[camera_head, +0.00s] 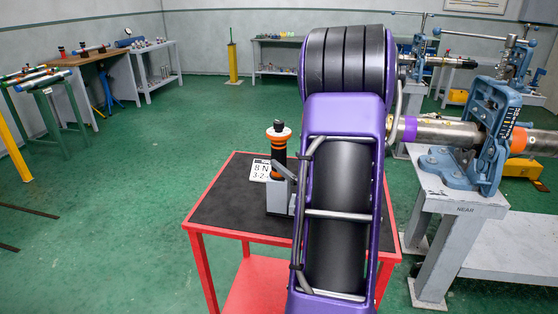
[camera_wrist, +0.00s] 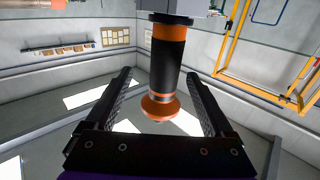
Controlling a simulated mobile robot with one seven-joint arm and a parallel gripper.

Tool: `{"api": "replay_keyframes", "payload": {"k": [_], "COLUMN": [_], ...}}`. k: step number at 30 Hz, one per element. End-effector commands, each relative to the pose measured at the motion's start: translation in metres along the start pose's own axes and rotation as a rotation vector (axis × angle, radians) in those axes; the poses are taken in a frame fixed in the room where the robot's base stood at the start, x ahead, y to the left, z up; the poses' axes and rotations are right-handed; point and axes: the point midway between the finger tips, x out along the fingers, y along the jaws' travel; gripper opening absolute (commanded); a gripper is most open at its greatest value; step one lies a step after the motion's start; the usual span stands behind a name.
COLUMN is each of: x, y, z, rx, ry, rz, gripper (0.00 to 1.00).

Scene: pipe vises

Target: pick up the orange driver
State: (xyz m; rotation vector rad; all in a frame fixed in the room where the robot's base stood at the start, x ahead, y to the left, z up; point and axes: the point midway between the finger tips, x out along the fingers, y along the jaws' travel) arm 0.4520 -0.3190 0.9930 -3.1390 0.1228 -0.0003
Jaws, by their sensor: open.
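The orange driver (camera_head: 279,151) stands upright in a grey holder (camera_head: 275,195) on the red cart's black top. In the wrist view the driver (camera_wrist: 167,60) hangs cap-down in the picture, with the holder (camera_wrist: 190,5) at the top edge. My gripper (camera_wrist: 158,74) is open. Its two black fingers lie on either side of the driver in that view, with a visible gap on each side. I cannot tell how deep the driver sits between them. In the head view my purple arm hides the gripper.
The red cart (camera_head: 215,232) has a white number card (camera_head: 260,170) beside the holder. A grey bench (camera_head: 462,200) at right carries a blue vise (camera_head: 470,165) clamping a pipe (camera_head: 440,132), close to my arm. Green floor is free to the left.

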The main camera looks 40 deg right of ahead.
Motion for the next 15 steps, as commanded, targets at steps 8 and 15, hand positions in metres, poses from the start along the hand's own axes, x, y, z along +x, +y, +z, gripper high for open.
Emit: {"api": "replay_keyframes", "payload": {"k": [8, 15], "x": [0.028, 0.059], "y": [-0.001, -0.009], "z": [0.0, -0.003], "rx": [0.0, -0.001], "ry": [-0.001, 0.0], "rz": [-0.001, -0.003], "gripper": [0.87, 0.87]}}
